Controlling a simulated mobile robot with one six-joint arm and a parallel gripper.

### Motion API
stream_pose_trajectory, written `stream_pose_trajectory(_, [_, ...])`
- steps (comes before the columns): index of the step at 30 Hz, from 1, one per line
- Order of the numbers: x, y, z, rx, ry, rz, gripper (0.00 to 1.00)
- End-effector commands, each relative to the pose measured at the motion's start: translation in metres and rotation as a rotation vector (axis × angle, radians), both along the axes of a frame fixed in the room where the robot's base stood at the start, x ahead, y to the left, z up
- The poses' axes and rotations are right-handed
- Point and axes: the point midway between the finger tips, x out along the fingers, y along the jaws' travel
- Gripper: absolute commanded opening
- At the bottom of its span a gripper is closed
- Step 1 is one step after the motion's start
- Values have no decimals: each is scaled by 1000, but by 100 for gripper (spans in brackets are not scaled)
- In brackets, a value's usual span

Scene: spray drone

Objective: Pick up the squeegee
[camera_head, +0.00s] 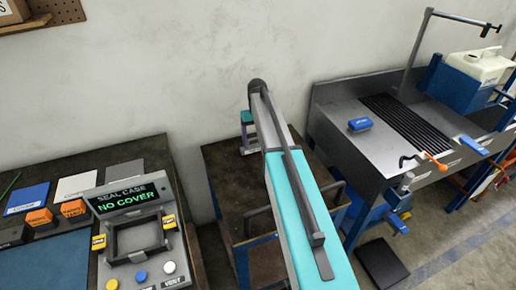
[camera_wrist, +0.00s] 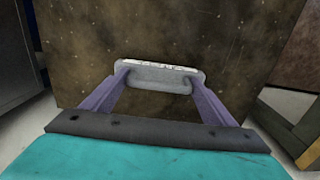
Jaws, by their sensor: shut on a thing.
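My gripper (camera_wrist: 158,88) points down over the dark speckled top of a stand (camera_head: 222,160). Its two purple fingers are shut on a grey, rounded piece with a pale strip along its far edge, which I take to be the squeegee (camera_wrist: 160,77). Much of it is hidden by the fingers and by its own angle. In the head view my gripper (camera_head: 247,131) is small, beyond the end of my arm. I cannot tell whether the squeegee touches the top or is just above it.
A bench (camera_head: 152,153) on the left holds a seal case unit (camera_head: 135,225) reading "NO COVER" and blue and orange blocks. On the right a grey sink bench (camera_head: 345,135) carries a blue block (camera_head: 360,124), an orange-handled tool (camera_head: 436,162) and a white jug (camera_head: 478,66). A wall is behind.

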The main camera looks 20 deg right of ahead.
Motion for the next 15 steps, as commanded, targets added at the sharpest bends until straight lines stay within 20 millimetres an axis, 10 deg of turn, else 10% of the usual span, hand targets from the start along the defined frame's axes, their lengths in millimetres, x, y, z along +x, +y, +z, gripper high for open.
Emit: stream_pose_trajectory(15, [1,0,14,0,-2,0,40])
